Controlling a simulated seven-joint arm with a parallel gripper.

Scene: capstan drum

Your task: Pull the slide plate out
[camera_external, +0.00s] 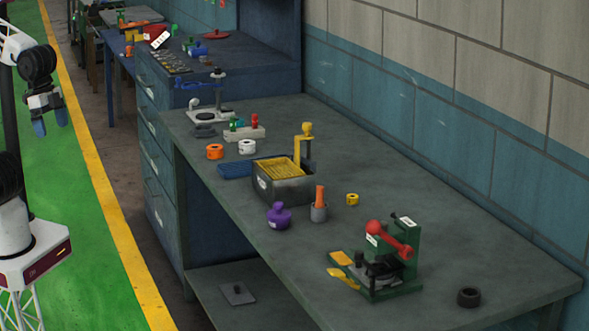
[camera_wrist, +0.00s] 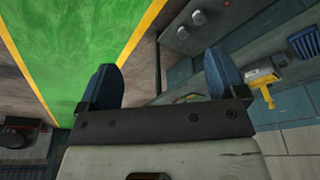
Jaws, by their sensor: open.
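A green bench device (camera_external: 400,250) with a red ball-ended lever (camera_external: 378,229) stands at the near right of the workbench. Low on its left side are two yellow pieces, an upper one (camera_external: 341,258) and a lower tab (camera_external: 343,278) that sticks out to the left. I cannot tell for sure which part is the slide plate. My gripper (camera_external: 50,123) hangs at the far left over the floor, well away from the bench. Its two blue fingertips are apart and empty; they also show in the wrist view (camera_wrist: 159,78).
The workbench (camera_external: 430,180) holds a dark box with a yellow top (camera_external: 285,183), a purple knobbed piece (camera_external: 278,216), an orange-handled tool in a grey cup (camera_external: 319,205) and a black ring (camera_external: 469,297). A tiled wall bounds its back. The bench's right part is mostly clear.

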